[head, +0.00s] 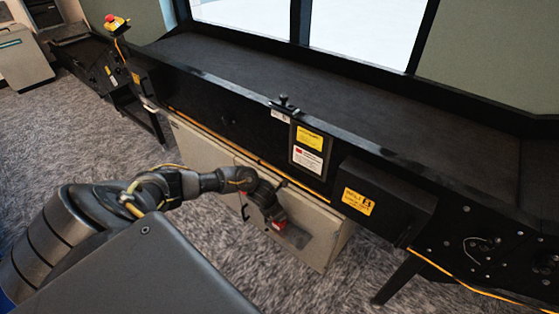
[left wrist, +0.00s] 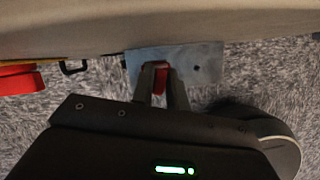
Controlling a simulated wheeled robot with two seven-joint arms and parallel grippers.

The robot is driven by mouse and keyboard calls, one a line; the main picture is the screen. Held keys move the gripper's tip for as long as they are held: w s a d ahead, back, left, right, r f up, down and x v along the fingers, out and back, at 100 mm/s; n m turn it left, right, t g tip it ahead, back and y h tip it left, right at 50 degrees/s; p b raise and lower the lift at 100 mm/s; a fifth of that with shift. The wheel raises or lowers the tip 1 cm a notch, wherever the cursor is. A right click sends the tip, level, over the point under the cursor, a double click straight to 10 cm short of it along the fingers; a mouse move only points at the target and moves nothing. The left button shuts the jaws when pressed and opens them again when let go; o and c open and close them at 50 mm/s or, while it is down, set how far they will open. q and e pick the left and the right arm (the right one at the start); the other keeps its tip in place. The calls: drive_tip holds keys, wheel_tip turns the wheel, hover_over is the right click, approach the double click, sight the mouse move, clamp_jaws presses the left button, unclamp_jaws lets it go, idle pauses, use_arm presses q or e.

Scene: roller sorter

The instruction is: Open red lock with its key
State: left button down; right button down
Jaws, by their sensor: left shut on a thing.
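My left gripper (head: 274,219) is at the front of the beige cabinet under the conveyor. In the left wrist view its two fingers (left wrist: 161,84) are shut on a small red piece (left wrist: 161,77), which looks like the red key. The fingers hide most of it, and I cannot tell its full shape. It is in front of a grey metal plate (left wrist: 205,58), which also shows in the head view (head: 296,239). A larger red object (left wrist: 20,80), perhaps the red lock, is at the left in the wrist view, beside a black hook (left wrist: 72,68). My right gripper is out of view.
The beige cabinet (head: 325,247) stands below the long black conveyor (head: 235,120). A black box with a yellow label (head: 380,205) juts from the conveyor's side. An emergency-stop button (head: 111,22) is at the far left.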

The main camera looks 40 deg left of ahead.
use_arm(q)
drive_tip(key=shift+n+p, duration=0.3)
drive_tip(key=shift+n, duration=0.1)
drive_tip(key=shift+r+n+y+p, duration=0.1)
drive_tip(key=shift+n+y+p, duration=0.55)
drive_tip(key=shift+n, duration=0.55)
drive_tip(key=shift+n+y+p, duration=0.45)
drive_tip(key=shift+n+p, duration=0.45)
drive_tip(key=shift+n, duration=0.4)
drive_tip(key=shift+n+y+p, duration=0.4)
drive_tip(key=shift+n+p, duration=0.15)
drive_tip(key=shift+n, duration=0.45)
drive_tip(key=shift+n+g+y+p, duration=0.35)
drive_tip(key=shift+n+p, duration=0.2)
drive_tip(key=shift+n, duration=0.55)
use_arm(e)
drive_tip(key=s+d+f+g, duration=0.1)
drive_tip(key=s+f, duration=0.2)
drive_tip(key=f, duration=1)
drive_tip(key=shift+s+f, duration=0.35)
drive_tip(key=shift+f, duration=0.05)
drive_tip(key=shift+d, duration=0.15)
